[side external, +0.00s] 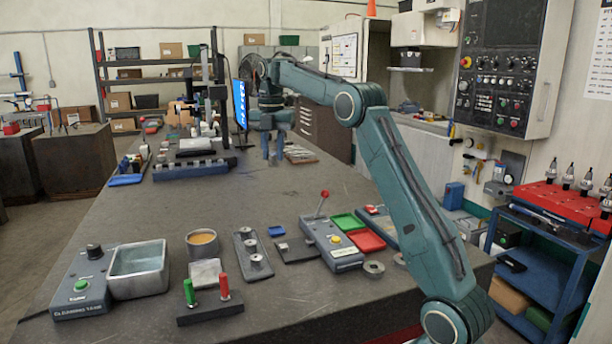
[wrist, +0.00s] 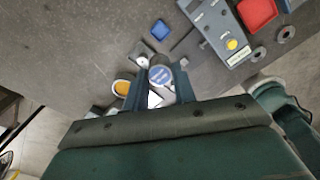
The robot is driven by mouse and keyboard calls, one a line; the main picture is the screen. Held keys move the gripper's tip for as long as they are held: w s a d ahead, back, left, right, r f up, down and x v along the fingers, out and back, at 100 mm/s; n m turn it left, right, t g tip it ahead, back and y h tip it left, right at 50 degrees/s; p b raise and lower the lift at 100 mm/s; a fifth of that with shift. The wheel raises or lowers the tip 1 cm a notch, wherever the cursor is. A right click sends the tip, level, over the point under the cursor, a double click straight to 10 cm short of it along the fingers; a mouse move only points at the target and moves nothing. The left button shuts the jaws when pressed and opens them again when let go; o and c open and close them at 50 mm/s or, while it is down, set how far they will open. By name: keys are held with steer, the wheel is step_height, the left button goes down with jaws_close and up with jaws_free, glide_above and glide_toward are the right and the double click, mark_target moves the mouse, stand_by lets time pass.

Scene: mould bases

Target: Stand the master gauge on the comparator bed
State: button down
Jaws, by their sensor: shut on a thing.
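My gripper (side external: 274,157) is over the far half of the long bench, with its two fingers pointing down. In the wrist view my gripper (wrist: 160,88) is shut on a round piece with a blue-and-white face (wrist: 161,75), which I take to be the master gauge. In the side view I cannot make out the held piece between the fingers. A tall dark stand with a column (side external: 221,95), perhaps the comparator, stands left of my gripper. Its bed is not clear to see.
Near the front stand a grey tank (side external: 138,270), an orange-filled cup (side external: 202,243), a box with a yellow button (side external: 332,243), and green (side external: 347,221) and red (side external: 367,240) trays. A blue rack (side external: 194,169) lies left of my gripper. The bench middle is clear.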

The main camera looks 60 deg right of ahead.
stand_by(0.4)
steer(key=shift+s+a+f, duration=0.15)
steer(key=shift+s+f, duration=0.1)
steer(key=shift+f, duration=0.3)
steer(key=s+a+f, duration=0.5)
steer(key=s+f, duration=0.4)
steer(key=f, duration=0.3)
steer(key=shift+a, duration=0.35)
steer(key=shift+f, duration=0.1)
steer(key=shift+f, duration=2.85)
steer(key=c, duration=1.1)
jaws_free()
steer(key=shift+o, duration=0.2)
